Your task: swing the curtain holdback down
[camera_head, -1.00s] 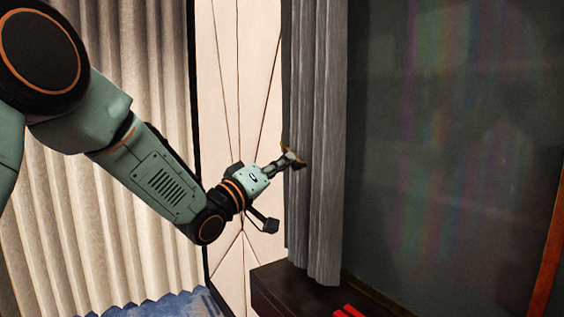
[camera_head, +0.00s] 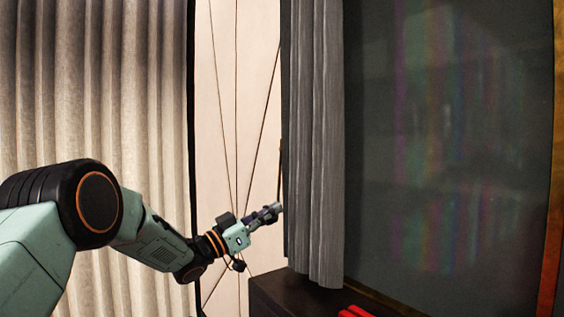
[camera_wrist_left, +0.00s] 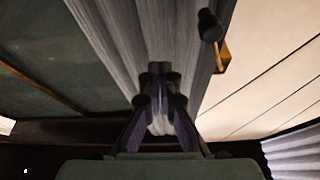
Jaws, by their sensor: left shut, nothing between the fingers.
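The curtain holdback shows in the left wrist view as a brass-coloured bracket (camera_wrist_left: 222,57) with a dark rounded knob (camera_wrist_left: 210,25). In the head view a thin brass-coloured strip (camera_head: 281,155) runs upright along the left edge of the grey curtain (camera_head: 313,130), and looks like the same holdback. My left gripper (camera_head: 277,208) is below that strip at the curtain's left edge. Its fingertips (camera_wrist_left: 160,69) are together and empty in front of the curtain's folds; the knob and bracket are apart from them. I cannot tell whether the fingers touch the cloth. My right gripper is not in view.
A large dark glossy screen (camera_head: 450,140) stands right of the curtain. A dark ledge (camera_head: 275,295) with a red object (camera_head: 355,311) lies below. A pale panel (camera_head: 225,100) and a beige pleated curtain (camera_head: 100,90) are on the left.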

